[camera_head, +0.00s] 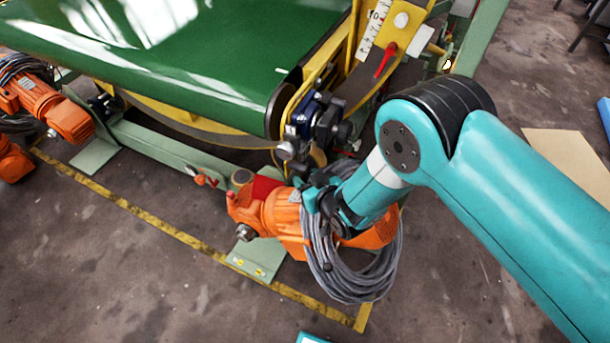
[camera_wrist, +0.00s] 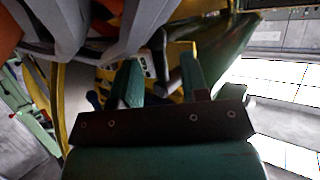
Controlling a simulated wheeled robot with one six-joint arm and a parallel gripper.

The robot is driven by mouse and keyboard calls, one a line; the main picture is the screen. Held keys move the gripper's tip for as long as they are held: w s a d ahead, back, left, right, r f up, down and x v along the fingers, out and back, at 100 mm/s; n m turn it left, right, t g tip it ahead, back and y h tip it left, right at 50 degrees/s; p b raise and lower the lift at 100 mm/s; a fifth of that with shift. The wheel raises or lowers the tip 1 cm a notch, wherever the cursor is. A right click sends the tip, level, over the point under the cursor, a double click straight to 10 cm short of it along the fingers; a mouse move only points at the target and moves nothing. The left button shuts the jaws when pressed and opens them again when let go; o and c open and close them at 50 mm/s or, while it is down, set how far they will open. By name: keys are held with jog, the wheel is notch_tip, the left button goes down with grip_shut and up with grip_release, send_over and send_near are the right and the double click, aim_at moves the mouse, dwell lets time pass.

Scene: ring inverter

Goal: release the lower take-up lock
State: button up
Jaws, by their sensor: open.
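Two small red levers that may be locks show in the head view. One red lever (camera_head: 386,60) sits beside a white scale plate (camera_head: 374,27) on the upper right of the machine. An orange-red lever (camera_head: 207,181) is on the low green frame rail. I cannot tell for sure which is the lower take-up lock. My gripper (camera_head: 322,192) is low, beside the orange motor and grey cable coil, and partly hidden there. In the wrist view my gripper (camera_wrist: 162,80) shows two teal fingers spread apart, with nothing clearly between them. Neither lever is clear there.
The orange motor (camera_head: 280,218) and looped grey cable (camera_head: 345,285) crowd my wrist. A dark blue clamp-like unit (camera_head: 318,122) stands just behind. The green belt (camera_head: 180,60) lies at upper left. Open concrete floor (camera_head: 130,270) is in front, beyond the yellow line.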

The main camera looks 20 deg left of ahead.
jog(key=shift+x, duration=0.95)
jog(key=shift+c, duration=0.2)
grip_shut()
